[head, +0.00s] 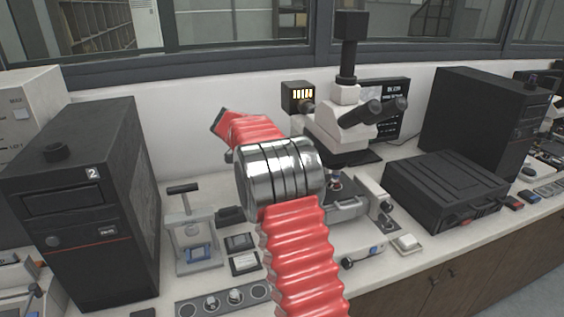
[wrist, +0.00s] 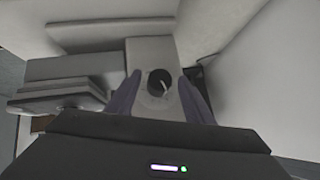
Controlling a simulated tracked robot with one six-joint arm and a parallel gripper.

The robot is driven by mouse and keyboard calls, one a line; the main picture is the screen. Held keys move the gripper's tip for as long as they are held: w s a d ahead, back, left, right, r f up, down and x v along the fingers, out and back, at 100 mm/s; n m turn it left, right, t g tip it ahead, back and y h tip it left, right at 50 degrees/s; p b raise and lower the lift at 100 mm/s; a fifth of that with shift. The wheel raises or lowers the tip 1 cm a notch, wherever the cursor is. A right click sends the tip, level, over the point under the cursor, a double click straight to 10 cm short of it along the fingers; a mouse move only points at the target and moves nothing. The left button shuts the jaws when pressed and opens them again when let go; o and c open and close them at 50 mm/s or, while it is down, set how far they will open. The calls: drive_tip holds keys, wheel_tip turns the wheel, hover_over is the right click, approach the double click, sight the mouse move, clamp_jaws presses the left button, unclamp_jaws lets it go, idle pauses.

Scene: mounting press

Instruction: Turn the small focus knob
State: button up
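In the wrist view a small dark round knob (wrist: 160,82) with a pale mark across it sits on a light grey upright part of the microscope. My gripper (wrist: 160,92) is open, with one dark purple finger on each side of the knob in the picture. A gap shows between the knob and each finger. I cannot tell how far the fingertips are from it in depth. In the head view the white microscope (head: 340,122) with black eyepieces stands behind my red arm. The arm hides my gripper and the knob there.
A small press (head: 191,235) stands left of my arm, beside a large black unit (head: 85,200). A low black case (head: 447,188) and a tall black cabinet (head: 487,122) stand right of the microscope. A strip with round dials (head: 228,298) lies at the bench front.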

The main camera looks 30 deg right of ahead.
drive_tip(key=c, duration=1)
drive_tip(key=shift+r, duration=0.1)
drive_tip(key=shift+w+g, duration=0.1)
drive_tip(key=shift+g, duration=0.2)
drive_tip(key=shift+w+d+r+n+g+y, duration=0.1)
drive_tip(key=shift+n+g+y, duration=0.05)
drive_tip(key=shift+n+g, duration=0.25)
drive_tip(key=shift+w+d+n+g+y, duration=0.1)
drive_tip(key=shift+n+g+y, duration=0.05)
drive_tip(key=shift+n+g, duration=0.2)
drive_tip(key=shift+w+n+g, duration=0.1)
drive_tip(key=shift+n+g, duration=0.35)
drive_tip(key=shift+g, duration=0.5)
drive_tip(key=o, duration=1)
drive_tip(key=shift+a+y, duration=0.1)
drive_tip(key=shift+y, duration=0.2)
drive_tip(key=shift+o, duration=0.2)
drive_tip(key=shift+a, duration=0.1)
